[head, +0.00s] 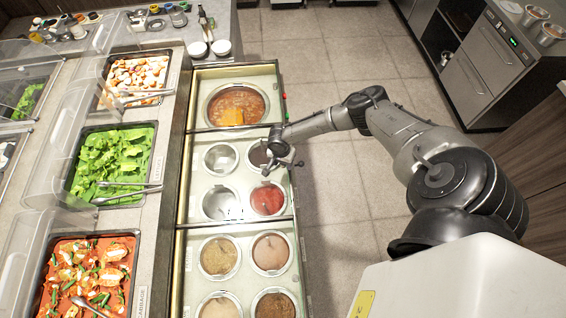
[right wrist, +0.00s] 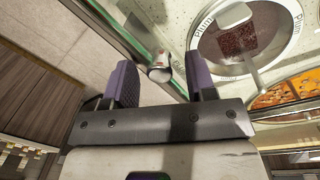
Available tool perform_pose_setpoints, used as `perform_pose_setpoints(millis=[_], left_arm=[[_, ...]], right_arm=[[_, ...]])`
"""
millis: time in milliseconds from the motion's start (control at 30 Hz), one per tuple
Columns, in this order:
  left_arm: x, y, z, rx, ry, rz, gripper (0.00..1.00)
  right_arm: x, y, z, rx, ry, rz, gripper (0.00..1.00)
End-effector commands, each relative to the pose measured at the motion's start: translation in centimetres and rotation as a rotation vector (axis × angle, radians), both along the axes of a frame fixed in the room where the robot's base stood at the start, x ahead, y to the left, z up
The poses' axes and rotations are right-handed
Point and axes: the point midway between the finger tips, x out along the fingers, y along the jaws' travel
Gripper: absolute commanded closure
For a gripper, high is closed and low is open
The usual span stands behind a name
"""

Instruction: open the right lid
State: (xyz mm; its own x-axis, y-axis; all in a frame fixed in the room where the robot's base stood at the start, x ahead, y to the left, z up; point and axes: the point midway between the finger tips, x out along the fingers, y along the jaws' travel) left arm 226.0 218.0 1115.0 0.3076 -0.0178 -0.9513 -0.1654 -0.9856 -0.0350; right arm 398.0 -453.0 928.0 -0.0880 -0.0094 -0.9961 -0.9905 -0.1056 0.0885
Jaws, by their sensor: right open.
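The sauce counter (head: 180,190) runs up the middle of the head view, with clear glass-like panels over its sections. I cannot tell for certain which panel is the right lid. My right gripper (head: 281,166) is at the right edge of the middle section, beside the dark plum sauce well (head: 257,154). In the right wrist view its two fingers (right wrist: 160,80) are apart, with a small silver knob (right wrist: 159,68) showing between and beyond them at the counter edge. I cannot tell whether they touch it. The plum well (right wrist: 240,45) shows beyond. My left gripper is not in view.
A large soup well (head: 236,106) is above and several sauce wells (head: 270,252) are below. Food trays (head: 112,165) with tongs stand to the left behind clear guards. The tiled floor (head: 345,200) right of the counter is free apart from my arm.

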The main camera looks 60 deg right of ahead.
Motion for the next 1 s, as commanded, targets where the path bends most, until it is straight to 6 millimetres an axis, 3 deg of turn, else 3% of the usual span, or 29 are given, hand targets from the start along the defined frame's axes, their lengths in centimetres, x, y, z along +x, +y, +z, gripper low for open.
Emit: perform_pose_setpoints(millis=[400,900,1000], left_arm=[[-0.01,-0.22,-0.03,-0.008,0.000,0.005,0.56],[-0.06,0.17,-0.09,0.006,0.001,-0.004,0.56],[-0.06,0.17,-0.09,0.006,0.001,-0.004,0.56]], right_arm=[[-0.04,0.02,-0.43,0.000,0.000,0.000,0.50],[-0.05,0.00,-0.42,0.000,0.000,0.000,0.98],[-0.04,0.01,-0.42,0.000,0.000,0.000,1.00]])
